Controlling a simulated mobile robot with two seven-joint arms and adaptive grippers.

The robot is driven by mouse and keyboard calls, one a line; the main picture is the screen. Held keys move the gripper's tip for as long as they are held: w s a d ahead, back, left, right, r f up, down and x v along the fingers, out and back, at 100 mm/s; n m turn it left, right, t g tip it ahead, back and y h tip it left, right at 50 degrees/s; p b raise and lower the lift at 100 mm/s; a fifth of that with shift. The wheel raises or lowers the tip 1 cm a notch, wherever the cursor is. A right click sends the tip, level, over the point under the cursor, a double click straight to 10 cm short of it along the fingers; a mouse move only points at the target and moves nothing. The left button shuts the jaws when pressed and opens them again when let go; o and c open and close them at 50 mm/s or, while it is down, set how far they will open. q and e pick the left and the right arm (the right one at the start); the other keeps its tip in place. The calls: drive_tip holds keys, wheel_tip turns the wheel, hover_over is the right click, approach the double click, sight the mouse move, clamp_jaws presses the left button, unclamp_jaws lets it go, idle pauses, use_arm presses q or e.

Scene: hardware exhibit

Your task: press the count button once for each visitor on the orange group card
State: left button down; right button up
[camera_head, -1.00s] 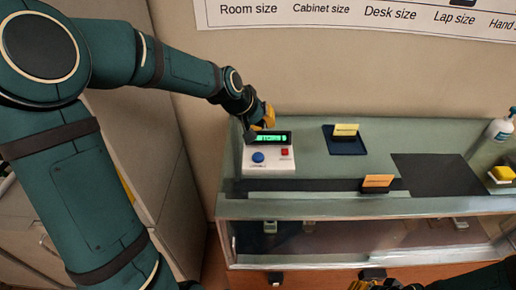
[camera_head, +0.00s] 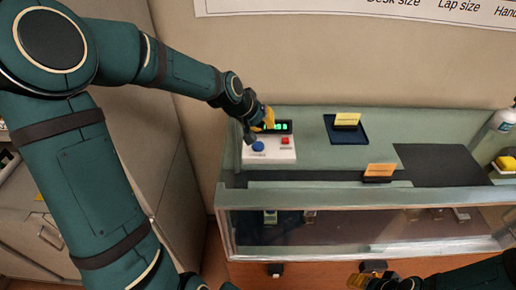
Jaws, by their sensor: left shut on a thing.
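A white counter box (camera_head: 284,156) stands at the counter's left end, with a green-lit display (camera_head: 282,127), a larger blue button (camera_head: 258,147) and a small red button (camera_head: 285,141). Their labels are too small to read. My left gripper (camera_head: 262,122) is over the box, covering the display's left part. It is shut on a small dark thing (camera_head: 250,136) just above the blue button; contact is unclear. The orange card (camera_head: 381,170) stands in a dark holder near the counter's front edge; its marks are unreadable. My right gripper (camera_head: 370,277) is low at the bottom edge, its fingers unclear.
A yellow card (camera_head: 347,120) stands on a dark blue tray (camera_head: 348,137) behind the orange card. A dark mat (camera_head: 440,166) lies to the right. A pump bottle (camera_head: 503,120) and a yellow block (camera_head: 506,163) are at the right end. A glass case (camera_head: 350,225) is below the counter top.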

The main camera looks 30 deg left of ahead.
sight(263, 144)
use_arm(q)
drive_tip(key=shift+f+b, duration=1.25)
drive_tip(key=shift+f, duration=0.8)
use_arm(e)
drive_tip(key=shift+a+f, duration=0.1)
drive_tip(key=shift+f, duration=1.65)
use_arm(q)
drive_tip(key=shift+f+b, duration=0.4)
drive_tip(key=shift+b, duration=0.05)
use_arm(e)
drive_tip(key=shift+f, duration=0.45)
use_arm(q)
drive_tip(key=shift+f+b, duration=0.45)
use_arm(e)
drive_tip(key=shift+f, duration=0.4)
use_arm(q)
drive_tip(key=shift+r+p, duration=0.55)
drive_tip(key=shift+r, duration=0.35)
use_arm(e)
drive_tip(key=shift+r, duration=0.55)
use_arm(q)
drive_tip(key=shift+r+p, duration=1.65)
drive_tip(key=shift+r, duration=0.9)
use_arm(e)
wheel_tip(263, 144, up, 3)
drive_tip(key=shift+r, duration=0.1)
